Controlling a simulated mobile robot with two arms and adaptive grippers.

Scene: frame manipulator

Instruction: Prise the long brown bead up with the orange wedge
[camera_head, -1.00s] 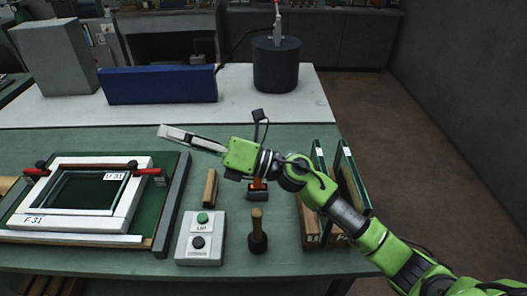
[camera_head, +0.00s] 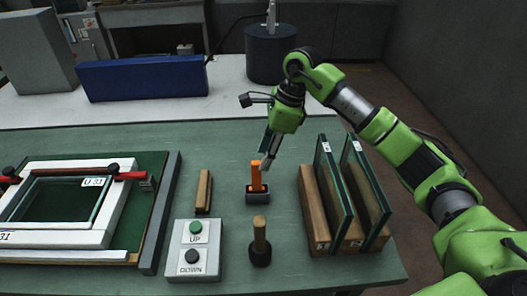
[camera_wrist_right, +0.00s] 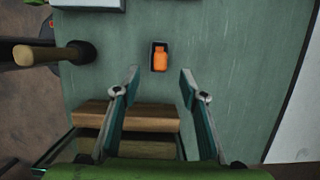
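The orange wedge (camera_head: 257,178) stands upright in a small black holder (camera_head: 258,197) on the green bench. It also shows in the right wrist view (camera_wrist_right: 160,60), ahead of and between the fingertips. My right gripper (camera_head: 267,163) points down close above the wedge; the wrist view shows its fingers (camera_wrist_right: 160,75) open with nothing between them. My left gripper is out of view.
A brown block (camera_head: 203,191) lies left of the wedge. A button box (camera_head: 194,250) and a wooden-handled mallet (camera_head: 260,242) stand in front. A wooden rack (camera_head: 315,212) with glass panes (camera_head: 333,185) is close right. Red clamps (camera_head: 130,175) sit on the frame.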

